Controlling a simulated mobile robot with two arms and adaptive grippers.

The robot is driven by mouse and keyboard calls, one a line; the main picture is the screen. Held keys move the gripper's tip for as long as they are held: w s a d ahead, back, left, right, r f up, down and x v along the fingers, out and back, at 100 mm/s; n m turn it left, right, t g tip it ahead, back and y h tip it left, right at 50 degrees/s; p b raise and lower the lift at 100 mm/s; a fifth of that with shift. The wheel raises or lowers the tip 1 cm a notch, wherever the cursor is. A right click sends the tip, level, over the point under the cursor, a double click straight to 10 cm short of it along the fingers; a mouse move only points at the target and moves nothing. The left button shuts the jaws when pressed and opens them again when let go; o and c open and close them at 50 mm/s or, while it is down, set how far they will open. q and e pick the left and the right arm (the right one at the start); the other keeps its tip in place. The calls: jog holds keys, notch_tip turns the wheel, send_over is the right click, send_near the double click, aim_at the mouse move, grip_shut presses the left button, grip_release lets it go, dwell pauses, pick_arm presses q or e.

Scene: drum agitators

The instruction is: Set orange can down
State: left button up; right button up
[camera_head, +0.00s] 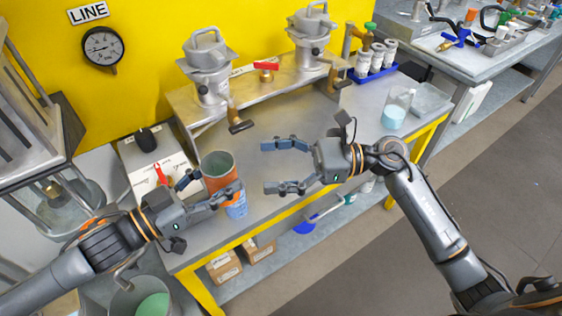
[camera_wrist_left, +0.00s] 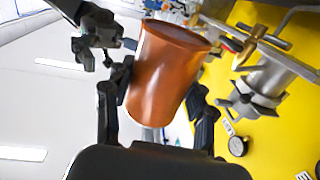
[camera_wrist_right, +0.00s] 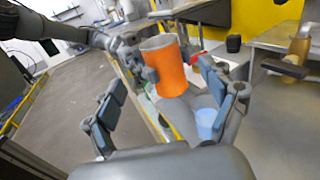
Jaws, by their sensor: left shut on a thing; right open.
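The orange can (camera_head: 216,167) is an open-topped cylinder with a grey inside, near the left front of the metal bench. My left gripper (camera_head: 208,186) is shut on it, with fingers on both sides of the can (camera_wrist_left: 165,80) in the left wrist view. In the right wrist view the can (camera_wrist_right: 166,70) looks upright; I cannot tell whether its base touches anything. A light blue cup (camera_head: 237,206) stands beside the can, partly behind the left fingers in the head view. My right gripper (camera_head: 276,166) is open and empty over the bench, right of the can.
A white box with a red lever (camera_head: 152,172) stands left of the can. A raised metal shelf with two drum units (camera_head: 207,70) runs along the back. A blue tray of bottles (camera_head: 373,66) and a beaker (camera_head: 396,108) are at the right. The bench middle is clear.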

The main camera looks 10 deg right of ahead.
aim_at(203, 170)
jog(key=a, duration=0.3)
jog(key=w+a, duration=0.1)
jog(key=a, duration=0.6)
jog(key=shift+w+a, duration=0.25)
jog(key=shift+w, duration=0.05)
jog(key=shift+c, duration=0.2)
jog(key=c, duration=1.1)
pick_arm(q)
jog(key=o, duration=1.3)
pick_arm(e)
jog(key=shift+c, duration=1.3)
pick_arm(q)
jog(key=shift+a, duration=0.15)
